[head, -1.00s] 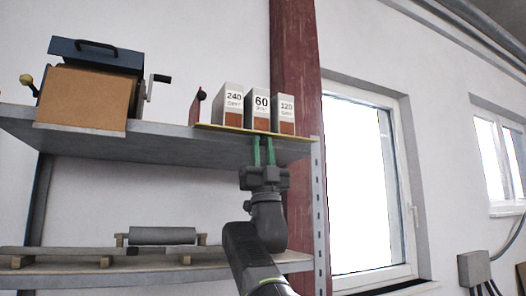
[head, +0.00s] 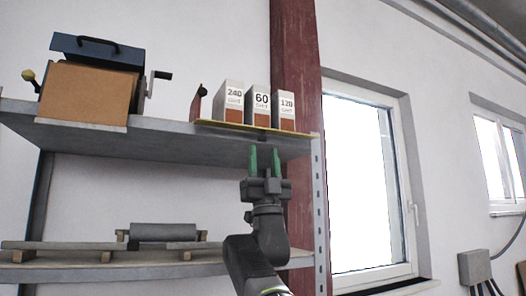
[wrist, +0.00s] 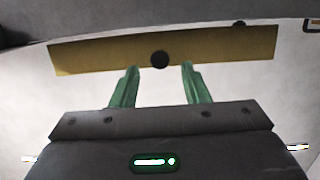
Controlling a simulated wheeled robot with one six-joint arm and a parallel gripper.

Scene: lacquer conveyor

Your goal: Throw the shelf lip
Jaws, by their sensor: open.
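The shelf lip is a yellow strip (head: 225,128) along the front edge of the upper shelf, below the grit boxes. In the wrist view the yellow strip (wrist: 95,54) runs across the top, slightly tilted, with a round dark knob (wrist: 160,59) near its middle. My gripper (head: 264,149) is open and empty, with its green fingers pointing up just below the strip. In the wrist view the fingertips (wrist: 160,67) stand either side of the knob's line, a little short of it. I see no contact.
Three boxes marked 240 (head: 233,95), 60 (head: 261,99) and 120 (head: 286,104) stand behind the strip. A red plate (head: 198,104) with a dark knob is at its left end. A roller (head: 163,232) lies on the lower shelf. A red column (head: 294,50) rises behind.

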